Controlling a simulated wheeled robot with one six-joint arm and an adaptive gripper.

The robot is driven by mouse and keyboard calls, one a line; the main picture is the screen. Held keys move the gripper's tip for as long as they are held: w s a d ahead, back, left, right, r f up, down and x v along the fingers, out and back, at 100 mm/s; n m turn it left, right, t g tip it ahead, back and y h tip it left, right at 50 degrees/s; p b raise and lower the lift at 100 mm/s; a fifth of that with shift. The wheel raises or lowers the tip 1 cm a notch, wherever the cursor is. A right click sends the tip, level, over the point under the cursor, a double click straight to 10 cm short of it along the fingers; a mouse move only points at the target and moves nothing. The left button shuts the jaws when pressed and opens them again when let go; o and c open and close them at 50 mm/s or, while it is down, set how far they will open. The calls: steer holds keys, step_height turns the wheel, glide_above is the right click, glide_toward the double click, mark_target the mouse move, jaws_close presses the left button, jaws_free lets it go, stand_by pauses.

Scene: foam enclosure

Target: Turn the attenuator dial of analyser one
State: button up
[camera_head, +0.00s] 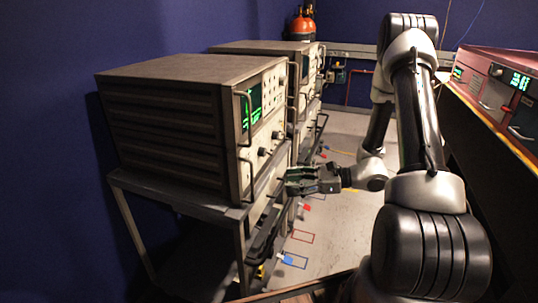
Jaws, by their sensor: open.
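Two grey boxy analysers stand on a cart in the head view. The nearer analyser (165,120) has a green-lit screen (255,97), a front handle (247,130) and small knobs (263,152) on its front panel. The farther analyser (270,47) stands behind it. No label shows which is analyser one, and I cannot tell which knob is the attenuator dial. My gripper (290,181) is open and empty. It appears in front of the nearer analyser's lower front edge, with its fingers toward the cart. I see no contact with a knob.
The cart (180,192) has a dark top and metal legs. An orange cylinder (302,27) stands at the back.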

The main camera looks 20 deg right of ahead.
mark_target(265, 153)
steer(key=w+d+r+m+t, duration=0.1)
steer(key=w+r+m+t, duration=0.1)
steer(key=w+r+t, duration=0.35)
steer(key=shift+g, duration=0.55)
steer(key=x, duration=0.2)
steer(key=f+x, duration=0.1)
steer(key=x, duration=0.2)
steer(key=w+d+x, duration=0.1)
steer(key=x, duration=0.2)
steer(key=shift+w+a+f, duration=0.15)
steer(key=shift+w+a, duration=0.05)
steer(key=shift+m, duration=0.3)
steer(key=c, duration=1)
